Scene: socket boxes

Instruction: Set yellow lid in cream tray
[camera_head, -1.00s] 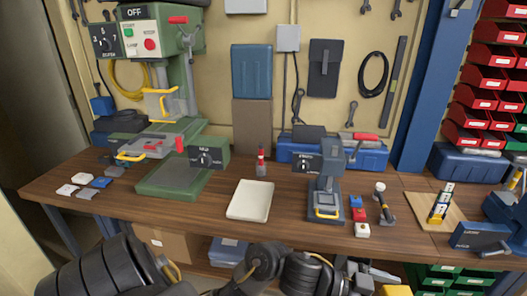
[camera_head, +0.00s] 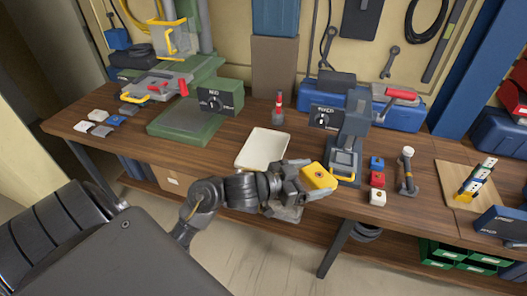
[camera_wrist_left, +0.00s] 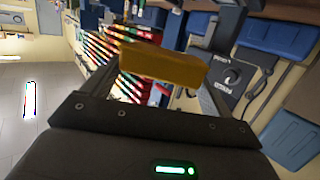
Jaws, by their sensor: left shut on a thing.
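The yellow lid (camera_head: 319,177) is a small yellow block with a dark spot on top. My left gripper (camera_head: 308,178) is shut on it and holds it in front of the bench, to the right of the cream tray's near edge. The left wrist view shows the lid (camera_wrist_left: 162,65) between the fingers. The cream tray (camera_head: 263,149) lies flat and empty on the wooden bench; my gripper is near its lower right corner, apart from it as far as I can tell. My right gripper is not in view.
A small press (camera_head: 348,140) stands right of the tray, with a blue block (camera_head: 376,162) and a red block (camera_head: 377,179) beside it. A green drill press (camera_head: 190,120) stands to the left. A red-capped bottle (camera_head: 278,108) is behind the tray.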

